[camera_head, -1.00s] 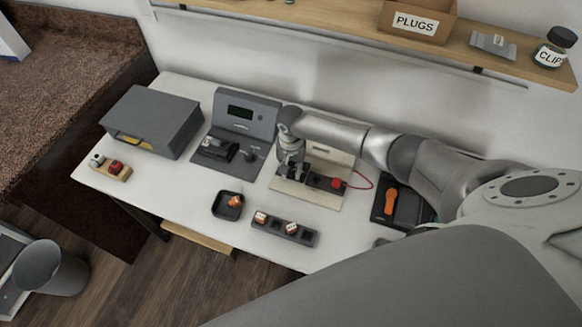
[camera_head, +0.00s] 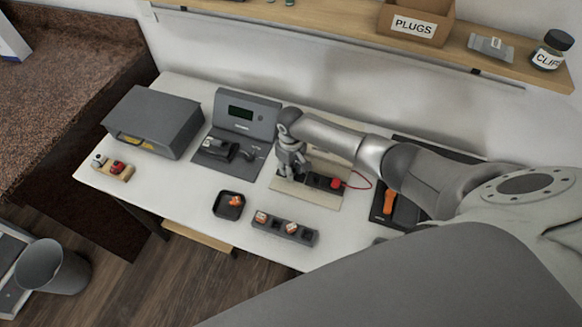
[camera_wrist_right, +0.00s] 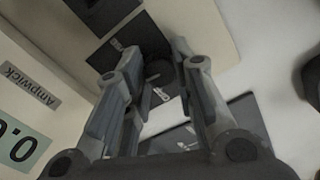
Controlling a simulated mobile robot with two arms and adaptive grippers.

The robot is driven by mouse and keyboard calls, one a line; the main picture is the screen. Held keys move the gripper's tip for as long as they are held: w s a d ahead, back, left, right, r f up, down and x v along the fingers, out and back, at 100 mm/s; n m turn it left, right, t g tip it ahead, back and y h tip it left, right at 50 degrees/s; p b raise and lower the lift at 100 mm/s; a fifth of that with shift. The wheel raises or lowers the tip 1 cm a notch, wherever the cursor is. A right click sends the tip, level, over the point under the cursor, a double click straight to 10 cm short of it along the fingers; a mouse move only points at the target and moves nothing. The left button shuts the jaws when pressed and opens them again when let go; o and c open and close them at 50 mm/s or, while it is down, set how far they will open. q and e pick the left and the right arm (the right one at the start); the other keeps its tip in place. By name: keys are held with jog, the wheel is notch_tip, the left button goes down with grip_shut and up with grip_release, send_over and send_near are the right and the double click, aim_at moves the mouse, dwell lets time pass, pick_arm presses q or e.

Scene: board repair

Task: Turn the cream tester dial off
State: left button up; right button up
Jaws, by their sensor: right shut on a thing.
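The cream tester (camera_head: 318,197) stands right of the middle of the white table, with a red button at its right side. Its label and display (camera_wrist_right: 17,147), reading from 0.0, show at the left of the right wrist view. My right gripper (camera_head: 289,172) points down over the tester's left part. In the right wrist view, the fingers of my right gripper (camera_wrist_right: 152,75) stand on either side of the dark round dial (camera_wrist_right: 158,70) and are shut on it. A pale pointer mark shows near the dial. The dial is hidden in the head view. My left gripper is not in view.
A grey tester (camera_head: 246,115) stands left of the cream one, beside a grey case (camera_head: 155,118). In front are a black tray (camera_head: 228,206) and a slotted holder (camera_head: 283,229). An orange-handled tool (camera_head: 389,203) lies right. A shelf (camera_head: 340,15) runs behind.

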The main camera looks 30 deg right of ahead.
jog(key=n, duration=0.3)
jog(key=shift+n, duration=0.3)
jog(key=n, duration=0.3)
jog(key=shift+n, duration=0.3)
jog(key=n+b, duration=0.1)
jog(key=n, duration=0.5)
jog(key=shift+n, duration=0.4)
jog(key=o, duration=1)
jog(key=shift+o, duration=0.2)
notch_tip(320, 180, up, 12)
